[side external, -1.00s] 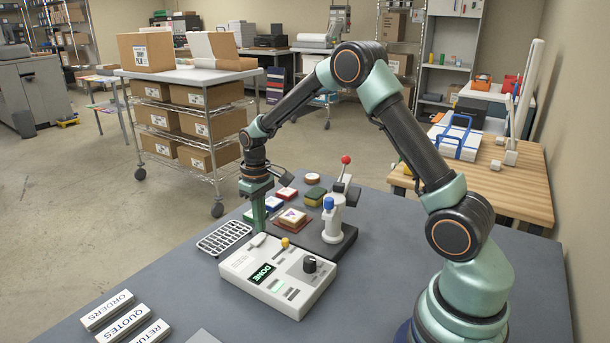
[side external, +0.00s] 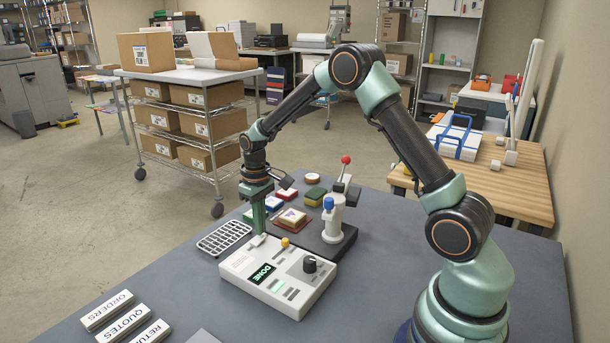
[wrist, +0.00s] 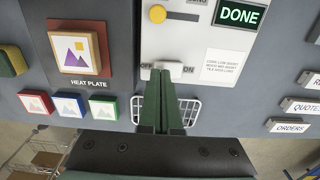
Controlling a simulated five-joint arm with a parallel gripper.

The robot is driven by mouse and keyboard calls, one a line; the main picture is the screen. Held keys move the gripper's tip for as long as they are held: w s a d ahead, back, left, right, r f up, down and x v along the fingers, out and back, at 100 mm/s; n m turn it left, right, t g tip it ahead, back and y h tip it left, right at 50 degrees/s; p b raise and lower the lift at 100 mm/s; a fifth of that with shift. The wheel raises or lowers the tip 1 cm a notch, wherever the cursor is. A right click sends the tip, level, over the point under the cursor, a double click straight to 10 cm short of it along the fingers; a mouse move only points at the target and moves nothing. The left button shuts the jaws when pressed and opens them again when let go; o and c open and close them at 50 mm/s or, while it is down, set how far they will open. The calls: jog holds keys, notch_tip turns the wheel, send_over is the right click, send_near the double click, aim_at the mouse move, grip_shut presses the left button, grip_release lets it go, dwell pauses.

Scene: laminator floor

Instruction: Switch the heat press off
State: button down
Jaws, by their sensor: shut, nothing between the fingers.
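The heat press has a white control box (side external: 240,263) on the grey bench, with a lit display (side external: 261,274) reading DONE. In the wrist view the box's face (wrist: 195,40) carries a switch (wrist: 173,68) between the labels OFF and ON. My fingertips cover part of the switch, so its position is hard to tell. My gripper (side external: 259,231) points down at the box's back left corner. It is shut and empty, with its tips (wrist: 160,73) at the switch's OFF side; I cannot tell whether they touch it.
A yellow slider knob (side external: 285,242) and a black dial (side external: 310,264) stand up from the box. The press post (side external: 334,222) and red-tipped lever (side external: 346,160) are behind. A white wire rack (side external: 224,238) lies left; coloured blocks sit beyond my gripper.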

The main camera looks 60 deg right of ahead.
jog(key=shift+f, duration=0.6)
dwell(0.3)
jog(key=shift+r, duration=3.55)
jog(key=s+a+r+t, duration=0.3)
jog(key=s+a+r, duration=0.2)
jog(key=s+r, duration=0.55)
jog(key=s+a+r+t, duration=0.2)
jog(key=s, duration=0.5)
jog(key=shift+s+a+r+t, duration=0.25)
jog(key=shift+a+r+t, duration=0.05)
